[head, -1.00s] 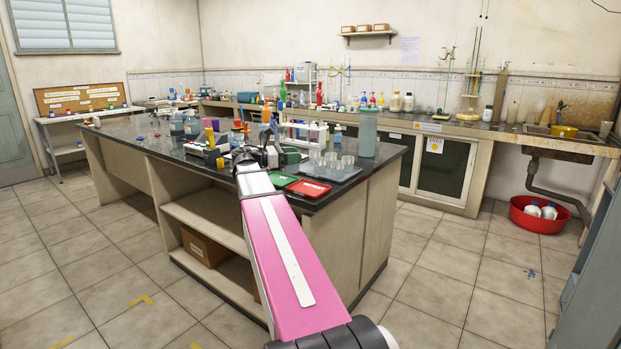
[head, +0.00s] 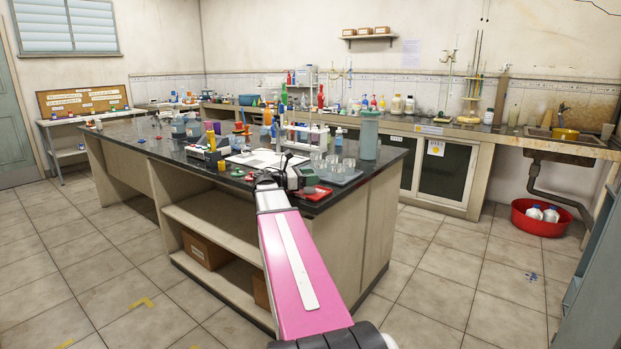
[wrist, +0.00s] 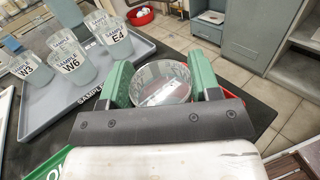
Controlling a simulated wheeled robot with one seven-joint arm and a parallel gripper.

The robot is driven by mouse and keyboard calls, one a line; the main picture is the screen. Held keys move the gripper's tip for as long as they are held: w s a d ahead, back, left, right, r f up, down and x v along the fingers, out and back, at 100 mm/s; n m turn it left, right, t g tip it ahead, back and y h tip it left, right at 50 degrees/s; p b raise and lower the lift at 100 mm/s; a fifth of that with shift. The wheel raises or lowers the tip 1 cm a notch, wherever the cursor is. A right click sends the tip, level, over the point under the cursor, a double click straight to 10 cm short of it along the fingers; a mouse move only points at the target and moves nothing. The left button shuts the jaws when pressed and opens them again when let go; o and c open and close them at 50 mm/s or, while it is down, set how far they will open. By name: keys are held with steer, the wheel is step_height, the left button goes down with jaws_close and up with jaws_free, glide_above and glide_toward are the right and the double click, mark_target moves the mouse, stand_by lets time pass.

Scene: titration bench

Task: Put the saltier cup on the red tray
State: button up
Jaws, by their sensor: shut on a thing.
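My gripper (wrist: 162,88) is shut on a clear cup (wrist: 160,80), with one green finger on each side of it. The cup's label cannot be read. The red tray (head: 318,193) shows beside and below my gripper (head: 299,178) in the head view. In the wrist view, bits of red show beside the fingers. Whether the cup touches the tray cannot be told. The grey sample tray (wrist: 38,117) holds several cups, among them W3 (wrist: 33,67), W6 (wrist: 70,66) and E4 (wrist: 110,38).
A green tray (wrist: 48,166) shows at the lower left of the wrist view. A tall translucent container (head: 369,135) stands behind the sample tray. The bench's edge is close to the red tray.

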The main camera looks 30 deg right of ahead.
steer(key=shift+f, duration=0.1)
steer(key=o, duration=0.9)
steer(key=shift+o, duration=0.2)
steer(key=shift+a, duration=0.1)
steer(key=v, duration=1.1)
steer(key=shift+w+a, duration=0.2)
steer(key=shift+a, duration=0.2)
